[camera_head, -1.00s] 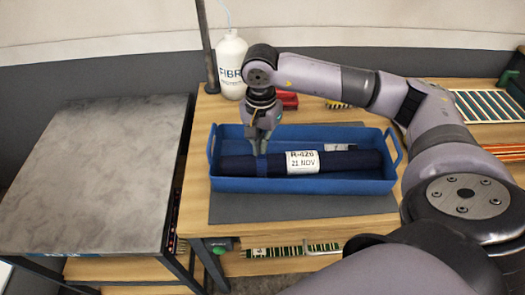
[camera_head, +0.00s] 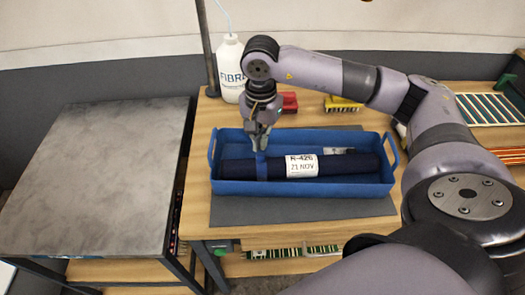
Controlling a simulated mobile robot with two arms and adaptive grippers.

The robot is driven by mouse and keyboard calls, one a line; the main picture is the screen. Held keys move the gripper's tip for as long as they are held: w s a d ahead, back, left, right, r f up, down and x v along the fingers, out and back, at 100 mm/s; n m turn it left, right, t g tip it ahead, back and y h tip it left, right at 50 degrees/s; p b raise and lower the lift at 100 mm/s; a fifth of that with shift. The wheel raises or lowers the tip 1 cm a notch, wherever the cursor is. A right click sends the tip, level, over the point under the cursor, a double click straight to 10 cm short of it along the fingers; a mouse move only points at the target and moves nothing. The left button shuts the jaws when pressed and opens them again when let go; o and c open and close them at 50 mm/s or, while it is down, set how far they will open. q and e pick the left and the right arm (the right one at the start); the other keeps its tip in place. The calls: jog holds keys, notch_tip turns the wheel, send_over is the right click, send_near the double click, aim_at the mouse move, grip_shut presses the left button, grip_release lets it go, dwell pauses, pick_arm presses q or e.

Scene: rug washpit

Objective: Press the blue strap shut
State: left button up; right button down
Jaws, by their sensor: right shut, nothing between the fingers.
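A dark navy roll (camera_head: 343,163) lies lengthwise in a blue tray (camera_head: 300,188) on the wooden bench. A white label (camera_head: 301,166) on the roll reads R-426, 21 NOV. The blue strap (camera_head: 261,166) goes around the roll left of the label. My right gripper (camera_head: 260,149) is shut and empty, pointing down at the top of the strap; its tips look to be at the strap, but I cannot tell whether they touch. The fingers hide the strap's upper part. My left gripper is not in view.
The tray stands on a grey mat (camera_head: 300,211). A white bottle (camera_head: 230,68), a red object (camera_head: 288,102) and a yellow brush (camera_head: 342,104) stand behind it. A grey-topped table (camera_head: 90,180) is at the left, with a dark post (camera_head: 208,45) behind.

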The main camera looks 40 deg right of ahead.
notch_tip(320, 180, up, 4)
jog(key=shift+r+p, duration=0.25)
jog(key=shift+p, duration=0.8)
